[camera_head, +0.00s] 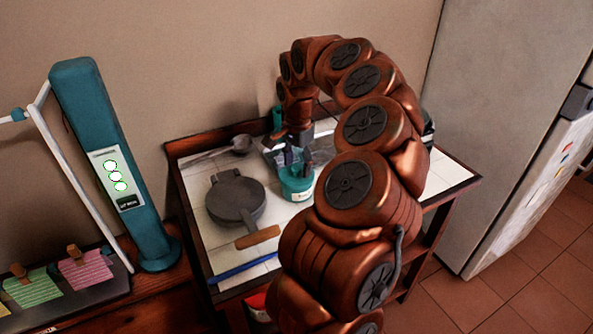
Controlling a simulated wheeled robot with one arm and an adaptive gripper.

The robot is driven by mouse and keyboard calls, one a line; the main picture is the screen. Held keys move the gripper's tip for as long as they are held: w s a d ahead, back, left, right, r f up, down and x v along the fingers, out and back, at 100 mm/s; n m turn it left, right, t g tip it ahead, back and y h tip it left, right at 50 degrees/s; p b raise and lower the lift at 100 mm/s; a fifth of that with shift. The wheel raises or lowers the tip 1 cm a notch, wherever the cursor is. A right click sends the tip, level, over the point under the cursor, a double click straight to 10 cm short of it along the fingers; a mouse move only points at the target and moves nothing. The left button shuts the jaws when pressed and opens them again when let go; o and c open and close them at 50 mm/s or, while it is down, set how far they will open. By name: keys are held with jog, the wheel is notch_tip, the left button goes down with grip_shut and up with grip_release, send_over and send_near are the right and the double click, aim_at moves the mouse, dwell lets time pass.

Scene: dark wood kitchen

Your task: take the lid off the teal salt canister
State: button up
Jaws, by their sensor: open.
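The teal salt canister (297,187) stands upright on the tiled top of a small wooden table, with a pale label on its side. The fingers are open. The lid is mostly hidden by the fingers, and I cannot tell whether they touch it. My copper-coloured arm arches over the table from the lower right.
A dark round pan (235,199) with a wooden handle lies left of the canister. A ladle (238,146) lies behind it. A blue stick (243,268) lies at the front edge. A fridge (505,110) stands right.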

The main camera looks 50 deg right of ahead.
jog(key=shift+f, duration=0.4)
jog(key=c, duration=1)
jog(key=shift+c, duration=0.2)
